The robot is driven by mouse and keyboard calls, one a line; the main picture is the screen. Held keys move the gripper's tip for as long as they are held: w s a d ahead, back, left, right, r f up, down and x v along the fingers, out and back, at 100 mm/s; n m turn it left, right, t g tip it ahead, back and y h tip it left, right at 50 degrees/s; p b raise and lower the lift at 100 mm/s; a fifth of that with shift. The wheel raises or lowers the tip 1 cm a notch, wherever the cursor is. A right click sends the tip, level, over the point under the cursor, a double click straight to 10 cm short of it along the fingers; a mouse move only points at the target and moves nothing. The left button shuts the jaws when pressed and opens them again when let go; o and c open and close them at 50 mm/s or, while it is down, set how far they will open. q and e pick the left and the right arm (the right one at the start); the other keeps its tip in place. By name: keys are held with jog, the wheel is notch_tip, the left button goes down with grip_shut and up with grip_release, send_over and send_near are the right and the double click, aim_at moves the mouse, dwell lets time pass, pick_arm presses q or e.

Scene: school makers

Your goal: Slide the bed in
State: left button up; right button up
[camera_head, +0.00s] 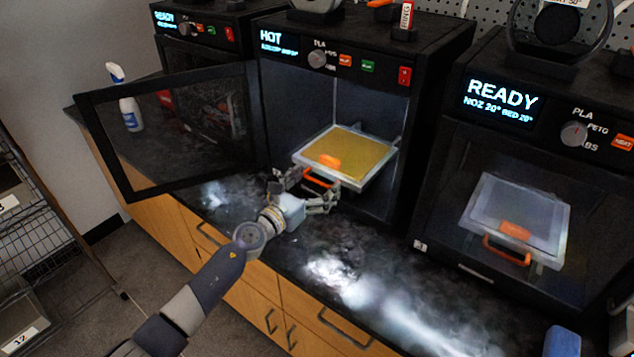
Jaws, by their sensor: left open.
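The bed (354,152) is a flat plate with a yellow top, a pale frame and an orange handle (319,179) at its front. It sits in the open middle printer (337,95), with its front part sticking out of the chamber. An orange piece (330,162) lies on it. My left gripper (309,190) is open at the front edge of the bed, close around or beside the handle; whether it touches is hard to tell. The printer's door (113,143) is swung open to the left. The middle display reads HOT. My right gripper is not in view.
A closed printer (540,150) with its own bed behind the door stands at the right, its display reading READY. Another printer stands at the left behind the open door. A spray bottle (130,112) stands at the far left. The black counter (330,270) in front is mostly clear.

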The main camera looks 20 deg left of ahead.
aim_at(325, 174)
pick_arm(q)
jog(key=shift+w+d, duration=0.1)
jog(key=shift+w, duration=0.25)
jog(key=shift+c, duration=1.1)
jog(key=shift+s, duration=0.1)
jog(key=c, duration=1.1)
jog(key=b+x, duration=0.1)
jog(key=x, duration=0.3)
jog(key=shift+d+f, duration=0.1)
jog(key=shift+f, duration=0.05)
jog(key=shift+r, duration=0.35)
